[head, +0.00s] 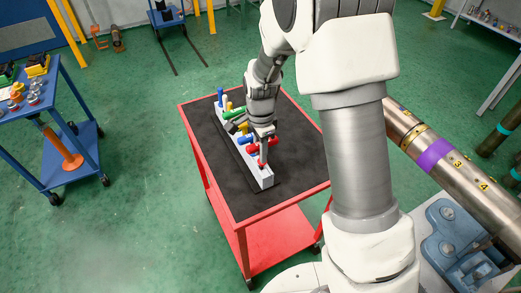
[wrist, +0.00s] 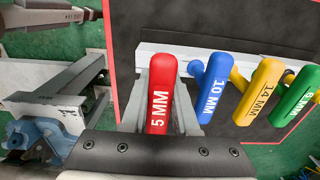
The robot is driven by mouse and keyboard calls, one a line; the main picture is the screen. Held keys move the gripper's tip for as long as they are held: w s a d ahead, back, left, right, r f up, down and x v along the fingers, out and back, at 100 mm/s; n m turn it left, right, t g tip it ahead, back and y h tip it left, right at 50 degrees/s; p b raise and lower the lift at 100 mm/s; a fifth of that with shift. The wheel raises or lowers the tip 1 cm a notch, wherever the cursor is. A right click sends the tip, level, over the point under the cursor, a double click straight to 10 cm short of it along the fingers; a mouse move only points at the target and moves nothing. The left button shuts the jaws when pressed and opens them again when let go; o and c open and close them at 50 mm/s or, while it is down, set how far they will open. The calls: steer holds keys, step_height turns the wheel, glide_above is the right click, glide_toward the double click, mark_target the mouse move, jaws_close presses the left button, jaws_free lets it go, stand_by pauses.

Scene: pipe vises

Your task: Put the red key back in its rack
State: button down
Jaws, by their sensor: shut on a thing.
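The red key (wrist: 160,95), marked 5 MM, is between the fingers of my gripper (head: 263,150), which is shut on it. Its red handle (head: 252,149) also shows in the head view, partly hidden by the fingers. The pale key rack (head: 265,181) stands on the dark mat, and my gripper is over its near end. The red key is at the left end of the row in the wrist view, beside the blue key (wrist: 207,88). Its lower end is hidden, so I cannot tell whether it is seated in the rack.
A yellow key (wrist: 257,92) and a green key (wrist: 296,100) stand farther along the rack. The red cart (head: 240,222) has bare mat on both sides of the rack. A blue cart (head: 62,140) with small parts stands at the left. A steel pipe (head: 470,183) lies at the right.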

steer(key=shift+f+b, duration=0.9)
steer(key=shift+f, duration=0.4)
stand_by(1.1)
steer(key=c, duration=0.6)
jaws_free()
step_height(320, 180, up, 16)
steer(key=shift+r+p, duration=0.1)
steer(key=shift+p, duration=0.5)
steer(key=shift+r, duration=0.65)
